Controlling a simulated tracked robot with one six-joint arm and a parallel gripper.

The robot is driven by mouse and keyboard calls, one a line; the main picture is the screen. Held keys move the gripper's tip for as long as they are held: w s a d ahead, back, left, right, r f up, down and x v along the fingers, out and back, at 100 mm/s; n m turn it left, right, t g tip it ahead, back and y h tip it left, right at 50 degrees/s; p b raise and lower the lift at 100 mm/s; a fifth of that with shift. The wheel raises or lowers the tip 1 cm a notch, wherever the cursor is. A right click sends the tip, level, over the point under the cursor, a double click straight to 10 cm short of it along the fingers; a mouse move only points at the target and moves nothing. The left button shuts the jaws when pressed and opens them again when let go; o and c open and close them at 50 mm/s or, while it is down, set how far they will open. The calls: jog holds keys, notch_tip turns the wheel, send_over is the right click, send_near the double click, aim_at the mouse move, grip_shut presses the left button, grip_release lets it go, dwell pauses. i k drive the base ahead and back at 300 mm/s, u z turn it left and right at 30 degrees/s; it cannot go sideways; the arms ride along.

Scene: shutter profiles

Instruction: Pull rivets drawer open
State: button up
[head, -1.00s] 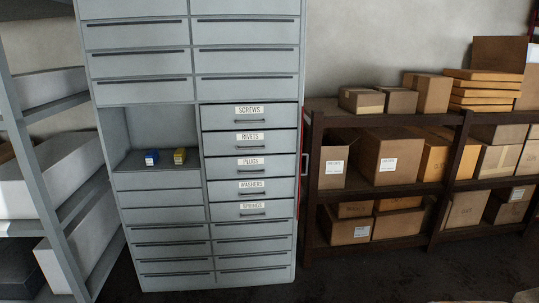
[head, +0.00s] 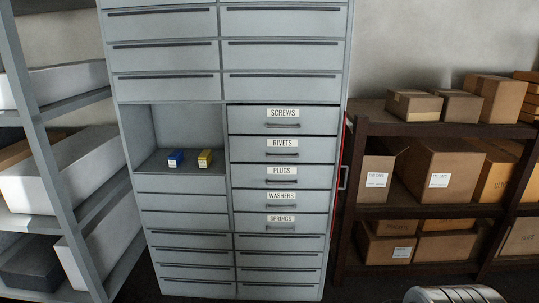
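The rivets drawer (head: 283,149) is in the grey cabinet (head: 182,220), in the right column, second from the top of the labelled drawers. It has a white RIVETS label and a dark bar handle, and its front looks flush and shut. The screws drawer (head: 283,120) is directly above it and the plugs drawer (head: 282,176) directly below. The washers drawer (head: 281,200) and springs drawer (head: 280,224) follow lower down; all look shut. My gripper is not in view.
An open niche left of the drawers holds a blue box (head: 176,159) and a yellow box (head: 205,159). A grey shelf (head: 45,150) stands at left. A brown rack (head: 360,215) with cartons stands at right. A silver ribbed object (head: 455,294) shows at the bottom right. Dark floor lies in front.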

aim_at(244, 147)
jog(key=u, duration=0.25)
jog(key=i, duration=0.7)
jog(key=u, duration=0.65)
jog(key=i, duration=0.95)
jog(key=u, duration=0.3)
